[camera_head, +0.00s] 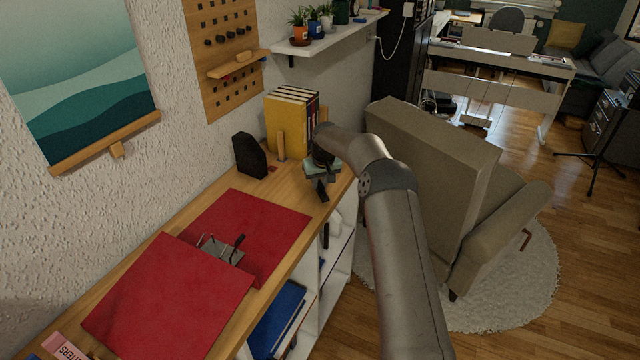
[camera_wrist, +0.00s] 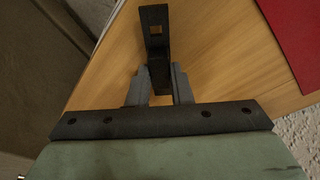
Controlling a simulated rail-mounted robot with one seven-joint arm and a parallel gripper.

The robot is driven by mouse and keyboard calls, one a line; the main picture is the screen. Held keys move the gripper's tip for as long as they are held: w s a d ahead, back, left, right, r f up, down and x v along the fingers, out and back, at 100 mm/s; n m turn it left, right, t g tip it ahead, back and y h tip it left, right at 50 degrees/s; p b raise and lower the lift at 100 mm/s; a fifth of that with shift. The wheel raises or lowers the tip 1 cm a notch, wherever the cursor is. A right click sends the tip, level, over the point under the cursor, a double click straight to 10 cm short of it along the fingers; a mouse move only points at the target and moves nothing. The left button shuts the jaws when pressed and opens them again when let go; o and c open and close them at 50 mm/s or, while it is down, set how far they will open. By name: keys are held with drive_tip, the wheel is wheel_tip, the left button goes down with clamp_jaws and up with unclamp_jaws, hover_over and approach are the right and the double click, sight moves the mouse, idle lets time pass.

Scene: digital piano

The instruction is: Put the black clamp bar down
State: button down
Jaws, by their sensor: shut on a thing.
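The black clamp bar (camera_wrist: 155,30) is a dark flat piece with a square hole, seen in the wrist view between the two grey fingers of my gripper (camera_wrist: 158,88). My gripper is shut on it. In the head view, my gripper (camera_head: 319,180) is over the far right end of the wooden shelf top (camera_head: 340,187), with the black bar (camera_head: 322,192) poking out below it. I cannot tell whether the bar touches the wood. My gripper's body hides part of the bar's lower end.
A black block-shaped object (camera_head: 249,156) and yellow binders (camera_head: 287,122) with a wooden bookend (camera_head: 281,145) stand by the wall. Red sheets (camera_head: 170,300) lie nearer, with a small metal clip-like piece (camera_head: 221,250) on them. An armchair (camera_head: 430,170) stands right of the shelf.

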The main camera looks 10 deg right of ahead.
drive_tip(key=shift+f, duration=0.85)
drive_tip(key=c, duration=1.3)
unclamp_jaws()
